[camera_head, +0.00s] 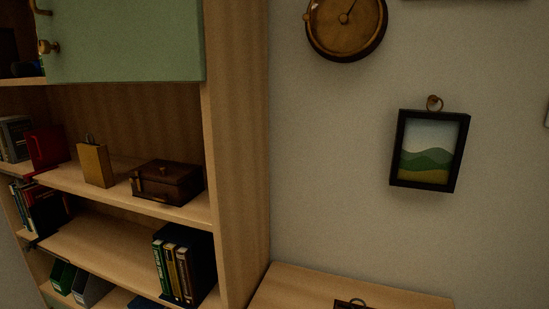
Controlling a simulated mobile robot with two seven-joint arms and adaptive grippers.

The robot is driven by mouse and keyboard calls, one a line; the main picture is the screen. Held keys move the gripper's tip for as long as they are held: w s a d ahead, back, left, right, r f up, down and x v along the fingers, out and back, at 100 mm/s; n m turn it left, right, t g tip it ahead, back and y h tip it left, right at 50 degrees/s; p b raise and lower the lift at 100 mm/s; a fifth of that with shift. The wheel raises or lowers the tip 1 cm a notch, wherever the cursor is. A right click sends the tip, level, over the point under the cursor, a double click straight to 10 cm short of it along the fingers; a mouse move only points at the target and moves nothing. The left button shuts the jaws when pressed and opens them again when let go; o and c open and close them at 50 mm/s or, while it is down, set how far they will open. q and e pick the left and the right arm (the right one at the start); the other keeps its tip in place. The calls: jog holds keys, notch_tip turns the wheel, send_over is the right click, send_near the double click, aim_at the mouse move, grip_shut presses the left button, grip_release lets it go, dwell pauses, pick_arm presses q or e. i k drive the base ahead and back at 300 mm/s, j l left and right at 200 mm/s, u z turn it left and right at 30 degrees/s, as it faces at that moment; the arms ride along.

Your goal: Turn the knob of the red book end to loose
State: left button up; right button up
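A red upright block (47,148), which looks like the red book end, stands on the upper open shelf at the far left. It is at the right end of a short row of books (15,138). I cannot make out a knob on it, as it is small and dark here. Neither of my grippers is in view.
A yellow-tan box (95,165) and a brown wooden chest (167,183) stand on the same shelf (118,187). A green cabinet door (130,40) is above. Books (180,265) fill part of the lower shelf. A wooden surface (300,285), a framed picture (430,150) and a round clock (345,25) are at right.

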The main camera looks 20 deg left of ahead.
aim_at(19, 182)
jog(key=k+j+u, duration=0.2)
jog(key=u, duration=0.15)
jog(key=k+j+u, duration=0.2)
jog(key=j+u, duration=0.2)
jog(key=k+j+u, duration=0.15)
jog(key=j+u, duration=0.2)
jog(key=k+j+u, duration=0.1)
jog(key=j+u, duration=0.3)
